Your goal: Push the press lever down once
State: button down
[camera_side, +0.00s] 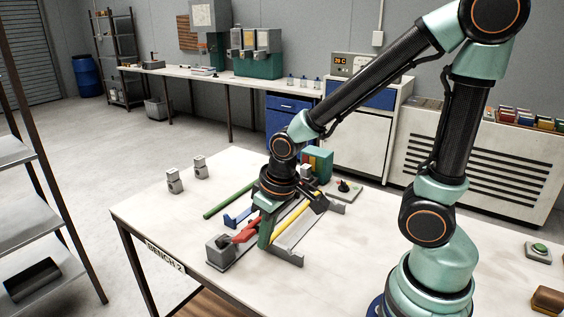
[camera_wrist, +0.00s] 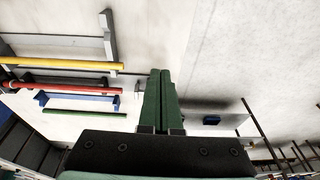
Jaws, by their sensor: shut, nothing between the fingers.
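My gripper (camera_side: 264,242) points down among the rods on the bench, its green fingers together and empty. The fingers also show closed in the wrist view (camera_wrist: 160,73). A small plate with an upright black knob (camera_side: 343,186) stands right of and behind my gripper; it may be the press lever, but I cannot tell for sure. My gripper is apart from it. No clear lever handle shows in the wrist view.
A yellow rod (camera_side: 298,218) lies on a grey rail, beside a red rod (camera_side: 246,234) near a grey block (camera_side: 219,252). A blue holder (camera_side: 237,218) and green rod (camera_side: 229,201) lie left. Two grey blocks (camera_side: 174,182) stand farther left. The bench's right front is mostly clear.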

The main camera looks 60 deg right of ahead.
jog(key=v, duration=0.7)
jog(key=shift+w, duration=0.1)
dwell(0.5)
